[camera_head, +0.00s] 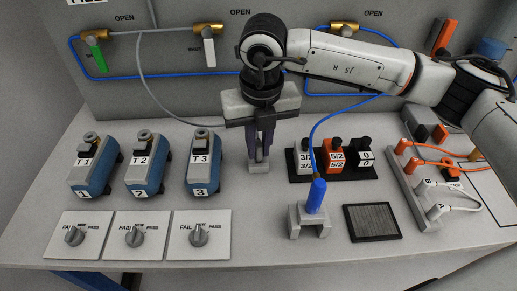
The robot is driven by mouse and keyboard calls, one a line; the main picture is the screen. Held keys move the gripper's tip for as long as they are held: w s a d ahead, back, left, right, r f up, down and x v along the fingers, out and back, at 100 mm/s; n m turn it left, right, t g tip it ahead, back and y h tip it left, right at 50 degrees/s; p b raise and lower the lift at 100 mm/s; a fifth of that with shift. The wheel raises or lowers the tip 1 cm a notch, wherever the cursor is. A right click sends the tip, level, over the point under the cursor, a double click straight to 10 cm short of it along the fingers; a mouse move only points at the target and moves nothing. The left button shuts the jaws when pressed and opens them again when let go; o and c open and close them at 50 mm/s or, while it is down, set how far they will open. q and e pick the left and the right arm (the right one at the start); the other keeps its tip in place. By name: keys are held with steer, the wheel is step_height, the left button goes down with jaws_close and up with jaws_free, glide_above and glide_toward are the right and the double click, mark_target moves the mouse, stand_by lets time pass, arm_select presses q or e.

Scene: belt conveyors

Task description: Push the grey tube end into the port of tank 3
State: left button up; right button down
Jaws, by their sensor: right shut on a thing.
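Tank 3 (201,174), a blue and grey body labelled T3, stands on the table left of my right gripper. Its port (203,134) is the round fitting on top. The grey tube (150,93) hangs from the back panel and curves down right to my right gripper (259,160). This gripper points down, shut on the grey tube end, which its fingers mostly hide. It is right of tank 3, apart from it. A small grey block (259,168) shows at the fingertips; I cannot tell whether they touch it. My left gripper is not in view.
Tanks T1 (93,175) and T2 (145,174) stand left of tank 3, with knob plates (203,252) in front. A blue plug (316,195) stands in a grey holder (296,225). Numbered blocks (336,158) sit right of the gripper.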

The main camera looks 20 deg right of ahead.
mark_target(258, 145)
step_height(258, 145, up, 9)
steer(key=shift+f+b, duration=0.1)
steer(key=shift+b, duration=0.3)
step_height(258, 145, up, 5)
steer(key=p, duration=0.2)
steer(key=shift+p, duration=0.3)
steer(key=shift+a, duration=0.15)
steer(key=w+a+p, duration=0.2)
steer(key=w+a, duration=0.2)
steer(key=a, duration=0.6)
steer(key=shift+w+a, duration=0.2)
steer(key=shift+w, duration=0.1)
stand_by(0.3)
stand_by(0.4)
steer(key=shift+f+b, duration=1.65)
steer(key=shift+f, duration=0.55)
